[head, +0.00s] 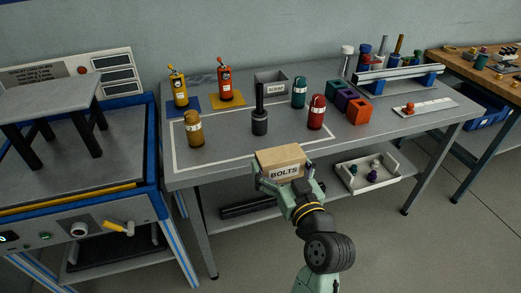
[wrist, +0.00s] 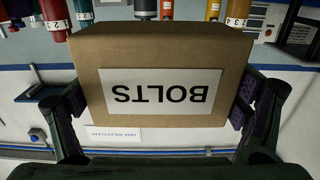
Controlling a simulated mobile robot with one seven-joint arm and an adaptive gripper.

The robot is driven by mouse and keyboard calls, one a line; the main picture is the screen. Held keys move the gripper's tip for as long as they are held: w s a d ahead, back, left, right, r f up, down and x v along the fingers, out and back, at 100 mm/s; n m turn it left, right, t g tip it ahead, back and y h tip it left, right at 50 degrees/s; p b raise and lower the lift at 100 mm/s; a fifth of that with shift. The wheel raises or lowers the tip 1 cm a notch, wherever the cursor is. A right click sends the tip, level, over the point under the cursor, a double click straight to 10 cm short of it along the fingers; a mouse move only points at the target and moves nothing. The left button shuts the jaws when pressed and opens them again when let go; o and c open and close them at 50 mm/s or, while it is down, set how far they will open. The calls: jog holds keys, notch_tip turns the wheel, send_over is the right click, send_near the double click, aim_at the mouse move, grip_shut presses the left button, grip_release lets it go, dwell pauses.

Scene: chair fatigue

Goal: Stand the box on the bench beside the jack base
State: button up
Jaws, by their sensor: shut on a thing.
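A brown cardboard box labelled BOLTS (head: 281,155) is held at the bench's front edge; in the wrist view the box (wrist: 160,45) fills the middle, its label upside down. My gripper (head: 284,174) is shut on the box, and in the wrist view its fingers (wrist: 160,105) press on both sides. The bench (head: 225,155) is grey with a white outline on top. A dark cylinder with an upright rod (head: 260,123), which looks like the jack base, stands inside the outline, behind and left of the box. The box hides part of the bench's front edge.
An amber bottle (head: 195,130), a red bottle (head: 316,112) and a teal bottle (head: 299,92) stand around the dark cylinder. A grey SCRAP bin (head: 271,84) is behind. Coloured blocks (head: 360,112) lie to the right. Bare bench shows between the amber bottle and the cylinder.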

jog(key=shift+w+a+f+b, duration=0.25)
jog(key=shift+w+b, duration=0.35)
jog(key=shift+b, duration=1.05)
jog(key=shift+w+a+f+b, duration=0.15)
jog(key=shift+w+f+b, duration=0.3)
jog(key=shift+b, duration=1.15)
jog(key=p+x, duration=0.1)
jog(key=x, duration=1.2)
jog(key=shift+d, duration=0.15)
jog(key=shift+f, duration=1.8)
jog(key=shift+f, duration=0.2)
jog(key=o, duration=1.2)
